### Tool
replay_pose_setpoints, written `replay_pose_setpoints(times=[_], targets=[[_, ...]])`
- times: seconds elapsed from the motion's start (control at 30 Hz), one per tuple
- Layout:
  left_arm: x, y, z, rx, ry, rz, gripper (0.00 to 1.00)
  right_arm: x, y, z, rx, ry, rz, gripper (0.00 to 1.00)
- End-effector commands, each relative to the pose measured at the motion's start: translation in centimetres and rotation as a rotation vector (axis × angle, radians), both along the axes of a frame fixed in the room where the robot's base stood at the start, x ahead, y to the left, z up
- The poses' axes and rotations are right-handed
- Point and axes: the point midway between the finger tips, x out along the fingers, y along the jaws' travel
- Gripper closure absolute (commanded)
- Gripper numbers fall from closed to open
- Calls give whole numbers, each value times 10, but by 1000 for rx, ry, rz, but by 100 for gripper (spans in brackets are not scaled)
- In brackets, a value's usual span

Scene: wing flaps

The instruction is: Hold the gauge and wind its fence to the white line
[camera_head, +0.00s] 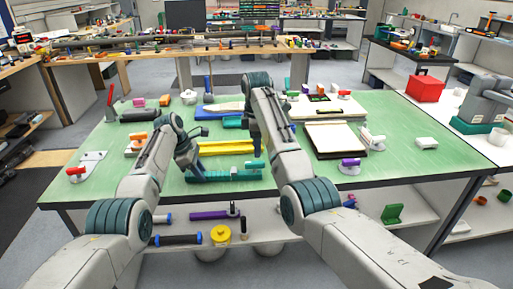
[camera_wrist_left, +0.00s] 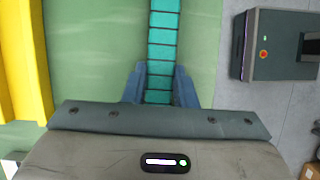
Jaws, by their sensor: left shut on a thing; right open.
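The gauge is a long teal bar (camera_head: 232,175) lying near the table's front edge, with a small raised teal block (camera_head: 255,164) near its right end. My left gripper (camera_head: 192,172) is shut on the bar's left end. In the left wrist view, its blue fingers (camera_wrist_left: 160,88) straddle the segmented teal bar (camera_wrist_left: 164,38). I cannot tell which part is the fence, and I cannot make out a white line.
A yellow bar (camera_head: 225,147) lies just behind the gauge. A white tray (camera_head: 335,138) lies right of my right arm, and a purple-topped clamp (camera_head: 350,165) stands by the front edge. A red-handled clamp plate (camera_head: 87,166) is far left.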

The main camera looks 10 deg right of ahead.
Motion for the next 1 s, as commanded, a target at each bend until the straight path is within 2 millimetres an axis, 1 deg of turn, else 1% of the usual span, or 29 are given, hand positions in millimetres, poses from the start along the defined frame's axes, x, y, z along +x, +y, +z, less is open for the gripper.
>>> replay_pose_setpoints(times=[0.33, 0.37, 0.4, 0.47, 0.5, 0.73, 0.83, 0.93, 1.0], targets=[[0, 0, 0, 0, 0, 0, 100, 0, 0, 0, 0, 0, 0, 56], [0, 0, 0, 0, 0, 0, 73, 0, 0, 0, 0, 0, 0, 56], [0, 0, 0, 0, 0, 0, 65, 0, 0, 0, 0, 0, 0, 56], [0, 0, 0, 0, 0, 0, 54, 0, 0, 0, 0, 0, 0, 56], [0, 0, 0, 0, 0, 0, 50, 0, 0, 0, 0, 0, 0, 56], [0, 0, 0, 0, 0, 0, 50, 0, 0, 0, 0, 0, 0, 56], [0, 2, 3, 0, -1, 0, 50, 0, 0, 0, 0, 0, 0, 56], [2, 6, 14, 0, -3, 1, 50, 0, 0, 0, 0, 0, 0, 56], [2, 11, 26, 0, -4, 1, 50, 0, 0, 0, 0, 0, 0, 56]])
